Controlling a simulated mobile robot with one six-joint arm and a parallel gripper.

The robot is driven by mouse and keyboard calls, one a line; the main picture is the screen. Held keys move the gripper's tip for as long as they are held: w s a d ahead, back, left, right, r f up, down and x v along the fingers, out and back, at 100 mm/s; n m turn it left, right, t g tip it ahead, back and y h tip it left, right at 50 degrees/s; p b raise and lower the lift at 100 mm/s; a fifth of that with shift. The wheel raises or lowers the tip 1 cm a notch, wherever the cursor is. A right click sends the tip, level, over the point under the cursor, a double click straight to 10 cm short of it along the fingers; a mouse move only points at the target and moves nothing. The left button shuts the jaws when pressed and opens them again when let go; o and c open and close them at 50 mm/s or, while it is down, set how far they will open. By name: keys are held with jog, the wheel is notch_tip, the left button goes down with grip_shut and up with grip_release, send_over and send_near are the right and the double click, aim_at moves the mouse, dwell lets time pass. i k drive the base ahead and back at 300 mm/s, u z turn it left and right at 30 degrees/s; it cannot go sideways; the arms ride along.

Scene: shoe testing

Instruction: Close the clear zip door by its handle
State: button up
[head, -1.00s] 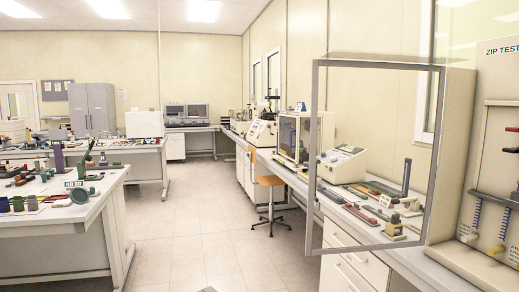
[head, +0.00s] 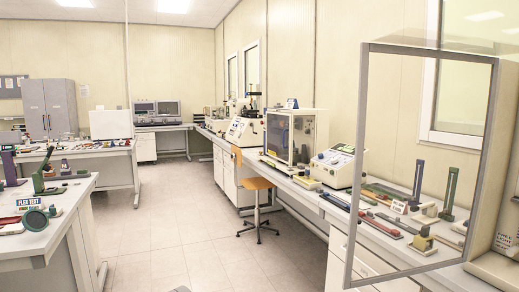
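The clear zip door (head: 356,165) stands open at the right of the head view. It is a transparent panel in a grey frame, swung out over the front of the right-hand bench. Its lower edge runs near the bottom of the picture. The zip test cabinet (head: 507,215) is at the right edge, mostly cut off. My gripper is not in view.
The right bench (head: 310,199) holds a glass-fronted cabinet (head: 290,143), a white instrument (head: 335,165) and several small tools. An orange stool (head: 257,184) stands before it. A left bench (head: 45,235) holds test pieces.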

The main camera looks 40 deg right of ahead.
aim_at(458, 44)
jog(key=i, duration=2.3)
jog(key=z, duration=1.4)
jog(key=k, duration=0.1)
jog(key=z, duration=2.65)
jog(key=i, duration=1)
jog(key=z, duration=0.1)
